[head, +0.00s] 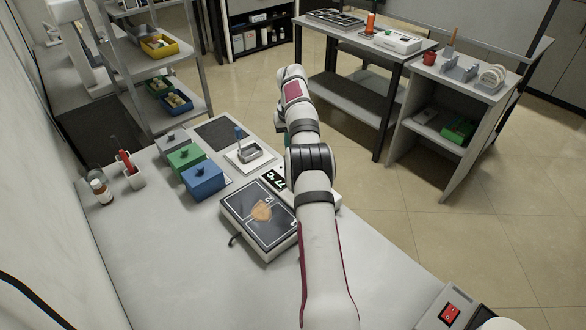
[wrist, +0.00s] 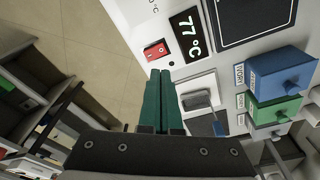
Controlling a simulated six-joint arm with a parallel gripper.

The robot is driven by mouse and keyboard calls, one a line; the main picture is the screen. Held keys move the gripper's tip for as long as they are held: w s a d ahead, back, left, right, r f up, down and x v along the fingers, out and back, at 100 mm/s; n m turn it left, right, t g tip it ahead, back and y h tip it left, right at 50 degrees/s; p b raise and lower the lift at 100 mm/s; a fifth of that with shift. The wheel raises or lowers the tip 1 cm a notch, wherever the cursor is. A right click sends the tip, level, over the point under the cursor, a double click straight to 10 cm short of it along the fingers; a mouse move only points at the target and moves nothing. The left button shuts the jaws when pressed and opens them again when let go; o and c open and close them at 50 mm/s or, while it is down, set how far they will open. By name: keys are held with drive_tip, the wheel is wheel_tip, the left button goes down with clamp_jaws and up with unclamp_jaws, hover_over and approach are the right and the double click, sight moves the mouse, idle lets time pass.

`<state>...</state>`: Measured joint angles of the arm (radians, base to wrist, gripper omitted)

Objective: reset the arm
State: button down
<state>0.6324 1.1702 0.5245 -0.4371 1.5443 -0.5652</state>
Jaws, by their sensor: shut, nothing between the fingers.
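My gripper (wrist: 160,75) shows in the wrist view as two long green fingers pressed together, with nothing between them. They point toward the white front panel with a red switch (wrist: 156,50) and a 77 °C display (wrist: 188,33). In the head view my arm reaches forward over the right side of the bench (head: 150,260), and my gripper is mostly hidden behind it.
Blue (head: 203,180), green (head: 186,158) and grey (head: 172,141) boxes stand left of the device. A small metal pan (head: 249,153) rests on a white pad near my arm. A white holder (head: 132,177) and bottle (head: 101,190) stand at the left. The front left bench is clear.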

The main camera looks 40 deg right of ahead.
drive_tip(key=shift+r, duration=0.3)
drive_tip(key=shift+a, duration=0.1)
drive_tip(key=s+a+r, duration=0.2)
drive_tip(key=a+r, duration=0.8)
drive_tip(key=a, duration=0.4)
drive_tip(key=s+a+r+y, duration=0.2)
drive_tip(key=s+a+r, duration=0.3)
drive_tip(key=s+a, duration=0.65)
drive_tip(key=s+a+f, duration=0.2)
drive_tip(key=s+a, duration=0.2)
drive_tip(key=s, duration=0.3)
drive_tip(key=s+a+f+g, duration=0.1)
drive_tip(key=s+a, duration=0.3)
drive_tip(key=s, duration=0.4)
drive_tip(key=s+a+f, duration=0.3)
drive_tip(key=s+a, duration=0.2)
drive_tip(key=s, duration=0.2)
drive_tip(key=shift+s+g+y, duration=0.25)
drive_tip(key=shift+g+y, duration=0.05)
drive_tip(key=shift+g, duration=0.1)
